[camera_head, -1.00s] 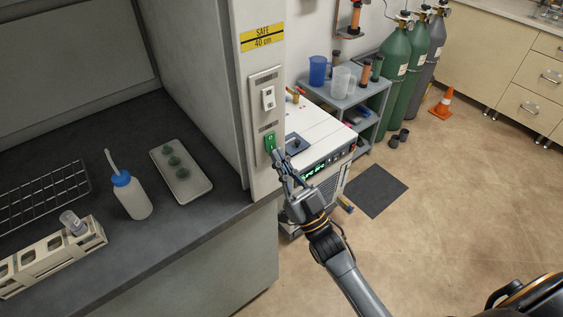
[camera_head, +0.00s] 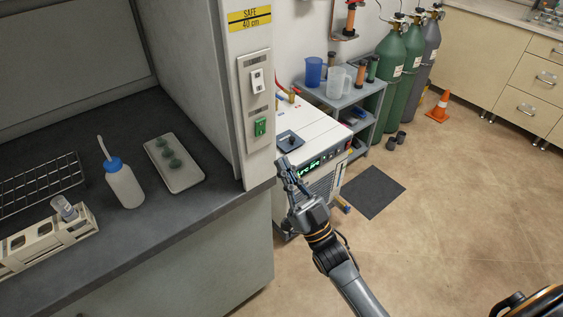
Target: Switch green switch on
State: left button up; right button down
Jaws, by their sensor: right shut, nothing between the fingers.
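The green switch (camera_head: 260,126) is on the lower part of a grey panel (camera_head: 253,100) on the fume hood's right post. It is fully visible, but too small to tell for sure which way its rocker lies. A white switch (camera_head: 257,80) sits above it on the same panel. My right gripper (camera_head: 283,163) is shut and empty. It is below and to the right of the green switch, apart from it, in front of the white machine with the green display. My left gripper does not show.
The hood's dark worktop holds a wash bottle (camera_head: 124,185), a tray (camera_head: 188,180) with green pieces, a wire rack (camera_head: 40,185) and a tube rack (camera_head: 48,243). A white machine (camera_head: 318,130) stands right of the post. A grey cart (camera_head: 345,97) and gas cylinders (camera_head: 390,60) stand behind.

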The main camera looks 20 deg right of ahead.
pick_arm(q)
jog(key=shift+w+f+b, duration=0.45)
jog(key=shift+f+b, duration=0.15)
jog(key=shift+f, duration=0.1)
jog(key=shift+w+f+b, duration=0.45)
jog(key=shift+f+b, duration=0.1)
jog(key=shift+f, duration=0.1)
pick_arm(e)
jog(key=w+f+v, duration=0.1)
jog(key=v, duration=0.6)
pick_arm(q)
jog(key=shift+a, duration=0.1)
pick_arm(e)
jog(key=shift+w+a+f, duration=0.1)
jog(key=shift+a+f, duration=0.05)
